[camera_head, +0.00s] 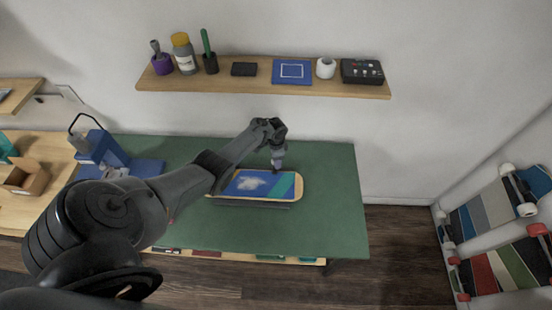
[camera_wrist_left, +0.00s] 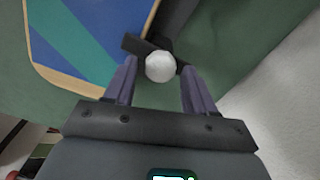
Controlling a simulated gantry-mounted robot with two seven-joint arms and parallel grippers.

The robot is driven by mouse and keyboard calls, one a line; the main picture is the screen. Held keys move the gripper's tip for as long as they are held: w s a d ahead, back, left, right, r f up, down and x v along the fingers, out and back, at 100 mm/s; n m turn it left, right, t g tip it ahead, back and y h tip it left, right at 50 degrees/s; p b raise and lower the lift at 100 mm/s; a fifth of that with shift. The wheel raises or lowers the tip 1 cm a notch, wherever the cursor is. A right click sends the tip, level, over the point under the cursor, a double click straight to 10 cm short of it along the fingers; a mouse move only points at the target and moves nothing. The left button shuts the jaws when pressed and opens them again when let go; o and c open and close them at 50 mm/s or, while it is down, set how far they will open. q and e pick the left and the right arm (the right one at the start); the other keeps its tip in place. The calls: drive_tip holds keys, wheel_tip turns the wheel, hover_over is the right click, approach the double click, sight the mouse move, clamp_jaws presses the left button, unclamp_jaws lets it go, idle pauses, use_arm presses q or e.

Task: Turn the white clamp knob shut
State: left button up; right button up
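The white clamp knob (camera_wrist_left: 160,67) shows in the left wrist view as a round ball at the edge of the blue and teal board (camera_wrist_left: 84,40). My left gripper (camera_wrist_left: 158,78) has its two purple-grey fingers apart, one on each side of the knob. A gap shows between the fingers and the knob, most clearly at the left finger. Dark clamp parts (camera_wrist_left: 140,45) sit just behind the knob. In the head view the board (camera_head: 250,184) lies in a dark holder, and my left gripper (camera_head: 277,168) points down at its back edge, hiding the knob. My right gripper is not in view.
The green bench top (camera_head: 325,200) is clear to the right of the board. A blue device (camera_head: 100,150) stands at the bench's left. A wall shelf (camera_head: 220,87) with jars and small items is behind. Skateboards (camera_head: 490,215) hang at the right.

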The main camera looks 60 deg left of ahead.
use_arm(q)
drive_tip(key=shift+r, duration=0.1)
drive_tip(key=shift+r+p, duration=1.95)
drive_tip(key=shift+r, duration=3.35)
